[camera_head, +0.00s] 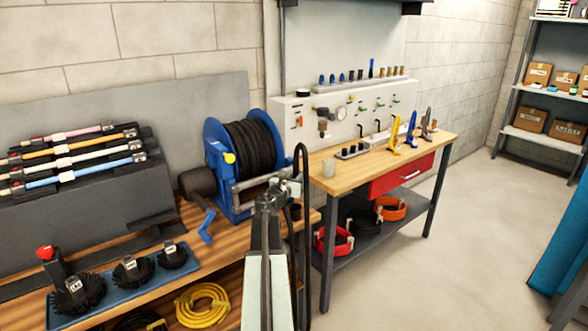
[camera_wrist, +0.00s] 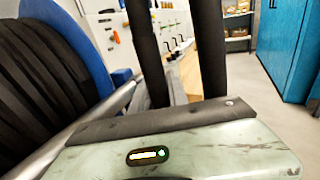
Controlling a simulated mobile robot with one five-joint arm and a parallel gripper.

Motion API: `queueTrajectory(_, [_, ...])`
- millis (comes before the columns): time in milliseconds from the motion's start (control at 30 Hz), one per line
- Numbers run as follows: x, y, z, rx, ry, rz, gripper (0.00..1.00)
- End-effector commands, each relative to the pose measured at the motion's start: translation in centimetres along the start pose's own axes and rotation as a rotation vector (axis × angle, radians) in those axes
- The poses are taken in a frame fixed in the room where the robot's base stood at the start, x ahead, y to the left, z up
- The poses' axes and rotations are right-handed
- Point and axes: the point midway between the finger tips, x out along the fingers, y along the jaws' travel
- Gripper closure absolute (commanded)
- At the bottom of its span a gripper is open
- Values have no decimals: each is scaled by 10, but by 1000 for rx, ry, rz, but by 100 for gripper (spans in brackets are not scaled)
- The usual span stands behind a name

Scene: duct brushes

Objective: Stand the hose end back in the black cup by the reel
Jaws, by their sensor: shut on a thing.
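The black hose (camera_head: 303,150) rises in a narrow upright loop just right of my gripper (camera_head: 274,188). Two thick black lengths of hose (camera_wrist: 212,50) also stand close in front of the wrist camera. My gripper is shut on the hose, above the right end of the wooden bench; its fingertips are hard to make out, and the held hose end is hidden. The blue reel (camera_head: 232,160) with wound black hose stands left of my gripper. A small dark cup (camera_head: 295,212) shows partly on the bench behind my arm; its opening is mostly hidden.
A blue tray (camera_head: 118,285) with round black brushes lies on the bench at left. The floor at right is free.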

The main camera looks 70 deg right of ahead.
Motion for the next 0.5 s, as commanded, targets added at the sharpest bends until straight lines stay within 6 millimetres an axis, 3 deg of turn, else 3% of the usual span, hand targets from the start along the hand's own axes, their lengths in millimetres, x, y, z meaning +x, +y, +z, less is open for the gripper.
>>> queueTrajectory(200, [11, 7, 23, -1, 2, 83, 100])
queueTrajectory(500, [12, 6, 9, 0, 2, 89, 100])
